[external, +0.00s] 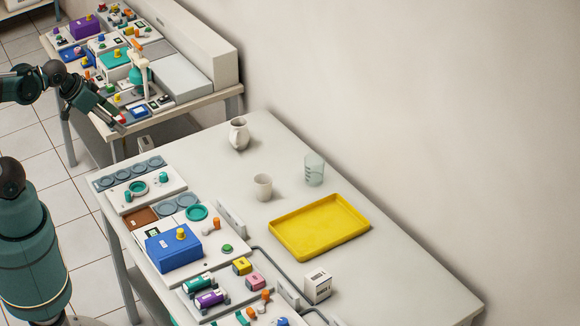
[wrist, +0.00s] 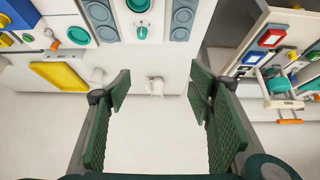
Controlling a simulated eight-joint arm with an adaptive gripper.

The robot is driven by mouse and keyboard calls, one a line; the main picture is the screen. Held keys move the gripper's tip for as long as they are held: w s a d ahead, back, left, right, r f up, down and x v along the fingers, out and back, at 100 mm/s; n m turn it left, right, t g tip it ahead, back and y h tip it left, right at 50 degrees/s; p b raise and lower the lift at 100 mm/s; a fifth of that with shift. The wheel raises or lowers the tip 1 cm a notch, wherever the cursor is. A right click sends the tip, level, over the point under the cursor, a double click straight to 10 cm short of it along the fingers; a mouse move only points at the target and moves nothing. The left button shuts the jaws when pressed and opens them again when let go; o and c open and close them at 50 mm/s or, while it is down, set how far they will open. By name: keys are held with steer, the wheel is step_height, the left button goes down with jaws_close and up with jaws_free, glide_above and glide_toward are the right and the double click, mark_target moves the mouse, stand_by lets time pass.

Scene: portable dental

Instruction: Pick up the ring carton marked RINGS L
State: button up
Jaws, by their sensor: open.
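A small white carton (external: 318,286) with dark print stands upright on the near table, right of the device panels. Its print is too small to read, so I cannot tell whether it says RINGS L. My gripper (external: 118,122) is at the front edge of the far table, well away from that carton. In the wrist view my gripper (wrist: 159,90) has its two green fingers wide apart with nothing held between them. A white jug (wrist: 155,87) shows beyond the gap. I cannot make out the carton in the wrist view.
The near table holds a yellow tray (external: 274,231), a jug (external: 239,134), a cup (external: 263,187), a clear beaker (external: 314,169) and a blue box (external: 173,247) on the panels. The far table is crowded with small devices.

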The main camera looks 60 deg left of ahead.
steer(key=w+d+r+m+g+h+p, duration=0.15)
steer(key=w+d+r+m, duration=0.35)
steer(key=w+d, duration=0.75)
steer(key=w+d+m+g+h+p, duration=0.1)
steer(key=w+d+m, duration=0.1)
steer(key=w+d, duration=0.55)
steer(key=w+d+m+g+h+p, duration=0.15)
steer(key=w+d, duration=0.25)
steer(key=d, duration=0.7)
steer(key=m+g+p, duration=0.3)
steer(key=m+p, duration=0.1)
steer(key=m, duration=0.4)
glide_above(316, 275)
steer(key=a, duration=0.2)
steer(key=shift+s+f, duration=0.15)
steer(key=shift+f, duration=9.4)
steer(key=shift+f, duration=0.1)
steer(key=shift+d+f+h+b, duration=0.15)
steer(key=shift+d+f+b, duration=0.1)
steer(key=shift+f, duration=0.3)
steer(key=shift+d+f+h+b, duration=0.1)
steer(key=shift+d+f+h, duration=0.1)
steer(key=shift+f, duration=0.35)
